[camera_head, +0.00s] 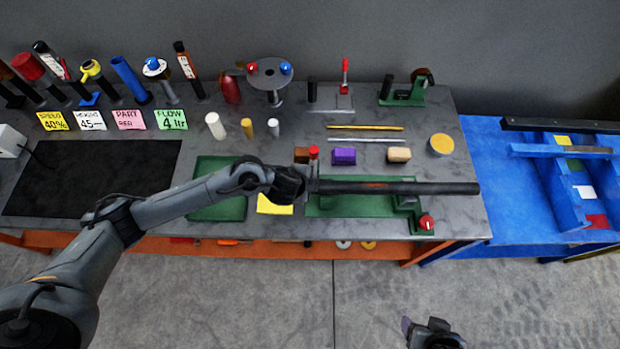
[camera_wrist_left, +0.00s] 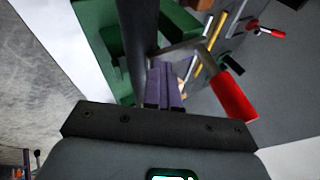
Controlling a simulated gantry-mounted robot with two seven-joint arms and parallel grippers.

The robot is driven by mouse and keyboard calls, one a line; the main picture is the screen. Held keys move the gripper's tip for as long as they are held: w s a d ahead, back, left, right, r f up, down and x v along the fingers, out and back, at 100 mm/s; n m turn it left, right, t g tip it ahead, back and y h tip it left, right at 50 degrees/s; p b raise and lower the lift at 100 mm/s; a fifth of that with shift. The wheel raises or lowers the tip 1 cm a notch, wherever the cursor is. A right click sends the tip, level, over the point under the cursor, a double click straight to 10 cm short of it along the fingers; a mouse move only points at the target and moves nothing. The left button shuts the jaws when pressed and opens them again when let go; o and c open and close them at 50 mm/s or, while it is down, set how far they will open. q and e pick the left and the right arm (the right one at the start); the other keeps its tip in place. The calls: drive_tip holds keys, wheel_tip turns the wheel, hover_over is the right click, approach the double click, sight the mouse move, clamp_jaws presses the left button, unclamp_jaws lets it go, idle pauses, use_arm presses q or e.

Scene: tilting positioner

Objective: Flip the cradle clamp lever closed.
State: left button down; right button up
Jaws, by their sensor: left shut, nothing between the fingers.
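A long dark tube (camera_head: 430,188) lies along the green cradle fixture (camera_head: 350,208). The clamp lever's red grip (camera_head: 314,153) shows at the tube's left end. In the left wrist view the red grip (camera_wrist_left: 235,95) is large, to the right of the fingers, on a grey metal arm (camera_wrist_left: 180,52) that reaches toward the tube; it seems raised. My left gripper (camera_wrist_left: 168,72) has its purple fingers shut and empty, beside the tube and left of the red grip. Whether they touch the lever is unclear. My right gripper (camera_head: 407,326) is partly visible at the bottom edge, away from the bench.
A red knob (camera_head: 426,222) sits on the fixture's right end. Purple (camera_head: 344,156) and tan (camera_head: 399,155) blocks and metal rods (camera_head: 362,139) lie behind the tube. A yellow note (camera_head: 275,204) lies below my left wrist. A blue table (camera_head: 500,180) stands right.

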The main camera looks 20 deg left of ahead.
use_arm(q)
wheel_tip(320, 180, up, 5)
drive_tip(key=p, duration=0.5)
drive_tip(key=s+d+p+v, duration=0.1)
drive_tip(key=p+v, duration=0.1)
drive_tip(key=v, duration=0.7)
drive_tip(key=shift+a+f, duration=0.25)
drive_tip(key=shift+a, duration=0.15)
